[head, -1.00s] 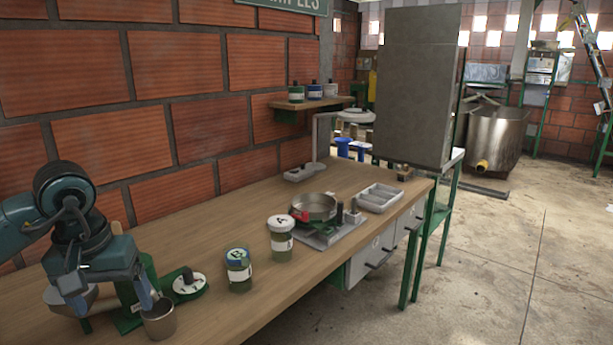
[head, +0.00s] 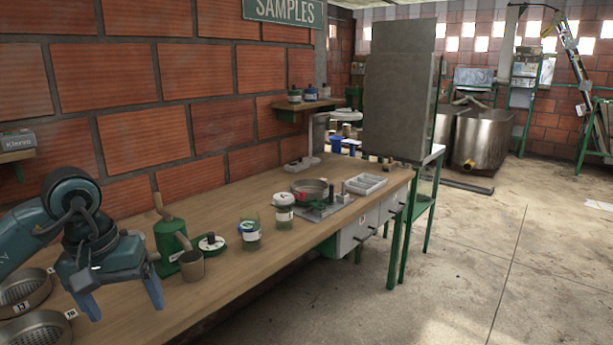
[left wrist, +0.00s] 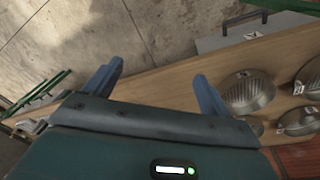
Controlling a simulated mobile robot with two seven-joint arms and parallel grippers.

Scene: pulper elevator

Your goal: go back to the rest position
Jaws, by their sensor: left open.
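My left gripper (head: 122,300) hangs over the left front part of the wooden bench (head: 225,283), with its two blue fingers wide apart and nothing between them. In the left wrist view the same gripper (left wrist: 155,88) shows its fingers spread and empty, with the bench edge and floor behind them. A small grey-brown cup (head: 191,266) stands on the bench to the right of the gripper, apart from it, by a green device (head: 168,240) with a handle. My right gripper does not show in either view.
Round metal sieves (head: 22,290) lie at the bench's left end. Lidded jars (head: 283,212), a round pan (head: 310,188) and a grey tray (head: 365,184) stand farther right. A tall grey block (head: 400,95) rises at the far end. The concrete floor (head: 480,270) on the right is clear.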

